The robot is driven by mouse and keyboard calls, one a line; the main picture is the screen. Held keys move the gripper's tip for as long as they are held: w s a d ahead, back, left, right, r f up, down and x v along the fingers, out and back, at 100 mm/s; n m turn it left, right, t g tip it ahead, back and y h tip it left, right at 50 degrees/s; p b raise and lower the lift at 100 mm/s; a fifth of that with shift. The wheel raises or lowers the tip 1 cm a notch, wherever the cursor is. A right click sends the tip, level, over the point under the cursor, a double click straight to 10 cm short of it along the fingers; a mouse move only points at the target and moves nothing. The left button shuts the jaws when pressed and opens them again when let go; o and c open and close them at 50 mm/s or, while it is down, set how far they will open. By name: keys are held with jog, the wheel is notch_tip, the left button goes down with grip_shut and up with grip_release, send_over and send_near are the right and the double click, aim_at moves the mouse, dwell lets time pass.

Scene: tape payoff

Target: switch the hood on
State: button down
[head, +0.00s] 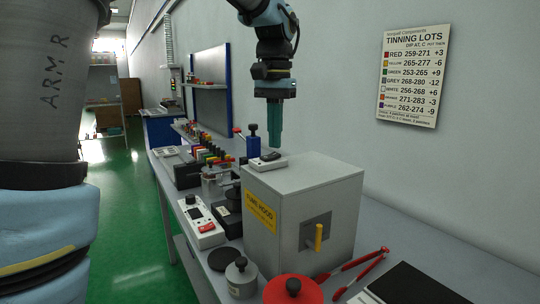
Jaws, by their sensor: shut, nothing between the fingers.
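The fume hood (290,195) is a grey box with a yellow label (260,212) on the bench. A yellow lever (319,236) stands upright on a dark plate on its front-right face. A small white box with a dark rocker (267,160) shows at the hood's far top edge; I cannot tell whether it rests on the hood or behind it. My gripper (274,143) points straight down with its teal fingers shut and empty. Its tips appear just above the white box; contact is not clear. The rocker's exact tilt is too small to tell.
Left of the hood stand a white meter with a red button (201,222), dark boxes and racks of coloured parts. A red lidded pot (293,289), a grey weight (240,277) and red-handled pliers (352,270) lie in front. A wall chart (413,75) hangs right.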

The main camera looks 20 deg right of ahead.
aim_at(274, 153)
jog(key=shift+f+b, duration=0.45)
jog(key=shift+f, duration=0.4)
jog(key=shift+r, duration=0.15)
notch_tip(274, 153, up, 7)
jog(key=p, duration=0.7)
dwell(0.3)
dwell(0.3)
